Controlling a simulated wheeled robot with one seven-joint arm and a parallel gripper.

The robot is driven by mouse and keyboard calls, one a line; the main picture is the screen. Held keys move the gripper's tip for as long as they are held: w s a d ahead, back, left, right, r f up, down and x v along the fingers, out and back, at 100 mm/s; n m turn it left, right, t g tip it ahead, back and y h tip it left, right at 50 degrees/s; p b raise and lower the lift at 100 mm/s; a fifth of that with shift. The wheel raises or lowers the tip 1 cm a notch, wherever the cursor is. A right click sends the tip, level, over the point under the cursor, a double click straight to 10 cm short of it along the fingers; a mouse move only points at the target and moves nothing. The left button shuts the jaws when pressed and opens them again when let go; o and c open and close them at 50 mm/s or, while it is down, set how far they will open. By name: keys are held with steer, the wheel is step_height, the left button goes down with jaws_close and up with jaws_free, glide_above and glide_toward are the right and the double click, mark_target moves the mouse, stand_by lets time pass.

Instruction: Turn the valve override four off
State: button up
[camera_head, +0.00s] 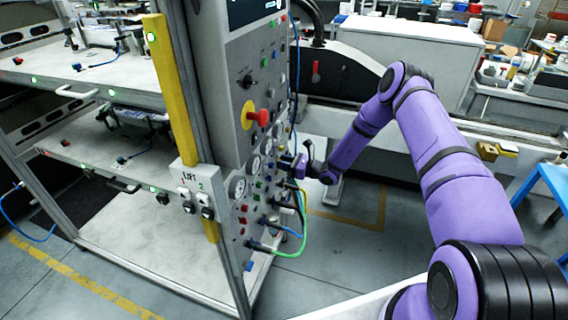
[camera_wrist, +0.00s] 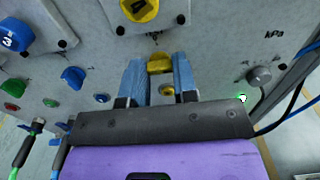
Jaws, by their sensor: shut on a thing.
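A small yellow knob (camera_wrist: 160,62) sticks out of the grey panel below a larger yellow knob marked 4 (camera_wrist: 140,9). My gripper (camera_wrist: 159,68) has its two blue fingers on either side of the small yellow knob and is shut on it. I cannot tell from its visible part which way the knob is turned. In the head view my gripper (camera_head: 303,165) is at the right side of the panel; the knob it holds is too small to make out there.
A blue knob marked 3 (camera_wrist: 14,36), a smaller blue knob (camera_wrist: 73,77) and another yellow knob (camera_wrist: 167,90) are close by. A grey kPa knob (camera_wrist: 260,75) is at right. Hoses (camera_head: 295,232) hang below my gripper. A red emergency button (camera_head: 258,117) is above left.

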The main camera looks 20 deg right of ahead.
steer(key=shift+n, duration=8.9)
steer(key=shift+f, duration=0.1)
steer(key=o, duration=0.9)
steer(key=shift+d, duration=0.15)
